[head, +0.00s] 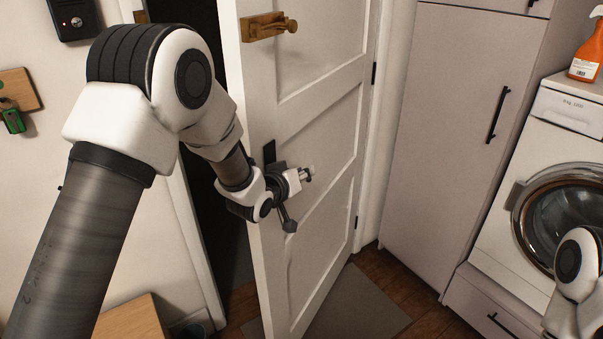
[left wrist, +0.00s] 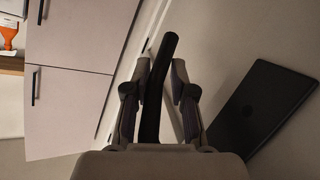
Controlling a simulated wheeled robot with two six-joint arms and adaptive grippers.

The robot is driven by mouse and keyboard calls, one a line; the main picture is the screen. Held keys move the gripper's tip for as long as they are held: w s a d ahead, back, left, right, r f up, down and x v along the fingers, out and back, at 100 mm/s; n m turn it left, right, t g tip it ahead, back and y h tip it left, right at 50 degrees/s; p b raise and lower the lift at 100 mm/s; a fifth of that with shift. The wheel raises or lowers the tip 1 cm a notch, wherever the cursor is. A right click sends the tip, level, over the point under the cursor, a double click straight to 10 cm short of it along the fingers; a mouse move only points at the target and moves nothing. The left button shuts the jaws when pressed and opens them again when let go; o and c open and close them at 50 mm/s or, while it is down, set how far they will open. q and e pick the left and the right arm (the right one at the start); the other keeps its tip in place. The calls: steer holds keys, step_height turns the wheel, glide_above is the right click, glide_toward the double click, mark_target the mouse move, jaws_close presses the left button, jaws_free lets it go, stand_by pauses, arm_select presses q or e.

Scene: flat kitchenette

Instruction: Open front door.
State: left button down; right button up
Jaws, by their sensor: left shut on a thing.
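The white panelled front door (head: 312,130) stands ajar in the head view, with a dark gap along its left edge and its hinge side on the right. A black plate (head: 269,152) sits near its free edge. My left gripper (head: 303,175) is at the door's handle height, beside that plate. In the left wrist view the black handle bar (left wrist: 171,45) runs between its two fingers, which are shut on it. In the head view my gripper hides most of the handle. My right arm shows at the lower right edge; its gripper is outside the picture.
A wooden latch (head: 268,27) is higher on the door. A grey mat (head: 365,300) lies on the wood floor by the door. A tall cabinet (head: 440,120) and a washing machine (head: 510,190) with an orange spray bottle (head: 589,52) stand at right.

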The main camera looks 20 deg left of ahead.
arm_select(q)
steer(key=shift+d, duration=0.35)
steer(key=shift+a+f, duration=0.2)
steer(key=shift+a, duration=0.65)
steer(key=c, duration=1.1)
jaws_free()
steer(key=shift+d+r, duration=0.1)
steer(key=shift+d, duration=0.25)
steer(key=shift+a, duration=0.15)
steer(key=v, duration=1.2)
